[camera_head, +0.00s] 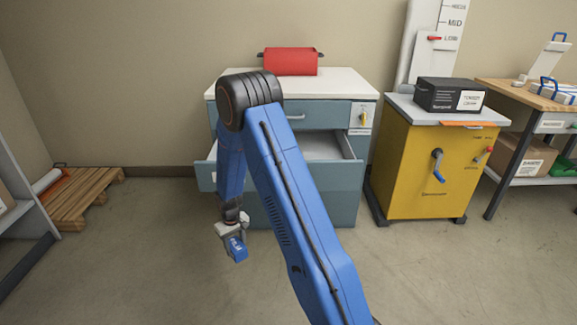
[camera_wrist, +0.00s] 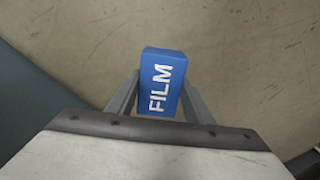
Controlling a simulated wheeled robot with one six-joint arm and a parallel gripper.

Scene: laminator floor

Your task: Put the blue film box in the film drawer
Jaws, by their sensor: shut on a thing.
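The blue film box (camera_head: 236,248), marked FILM, is held in my gripper (camera_head: 233,232), low in front of the blue-grey drawer cabinet (camera_head: 262,209). In the wrist view the film box (camera_wrist: 163,85) sits between the two fingers of my gripper (camera_wrist: 157,97), with floor beyond it. An open drawer (camera_head: 322,147) is pulled out in the cabinet's middle row. My arm hides its left and middle part. The drawer above it looks shut. Whether the open drawer is the film drawer cannot be read.
A wooden pallet (camera_head: 85,197) lies at the left. The floor between pallet and cabinet is clear.

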